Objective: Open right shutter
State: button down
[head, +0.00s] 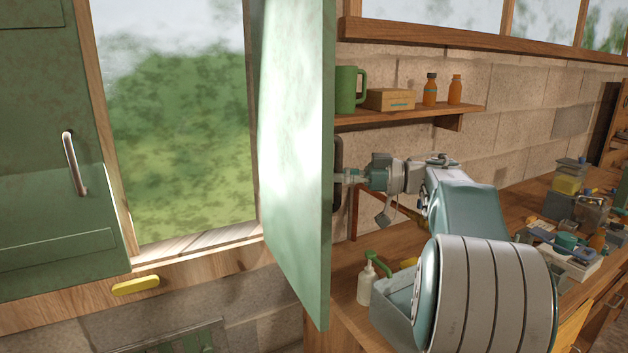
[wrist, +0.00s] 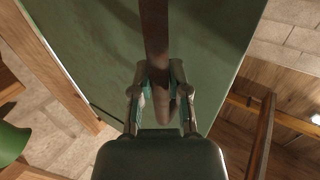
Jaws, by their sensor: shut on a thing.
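The right shutter (head: 296,150) is a green panel swung well out from the window frame, seen at a steep angle in the head view. The left shutter (head: 50,140) is green with a metal handle (head: 75,163) and covers the left part of the window. My gripper (head: 345,177) is at the right shutter's far face, partly hidden behind its edge. In the wrist view my gripper (wrist: 160,90) is shut on the shutter's dark bar handle (wrist: 155,30), with the green panel (wrist: 90,45) behind it.
Right of the shutter is a wall shelf (head: 400,115) with a green mug (head: 349,88), a box and orange bottles. Below it a wooden workbench (head: 510,215) holds a soap bottle (head: 366,283) and several cluttered items. A yellow piece (head: 136,285) is on the sill front.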

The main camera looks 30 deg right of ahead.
jog(key=shift+w+d, duration=0.1)
jog(key=shift+d, duration=0.95)
jog(key=c, duration=0.6)
grip_release()
jog(key=shift+a, duration=0.1)
jog(key=v, duration=1.2)
jog(key=shift+f, duration=0.1)
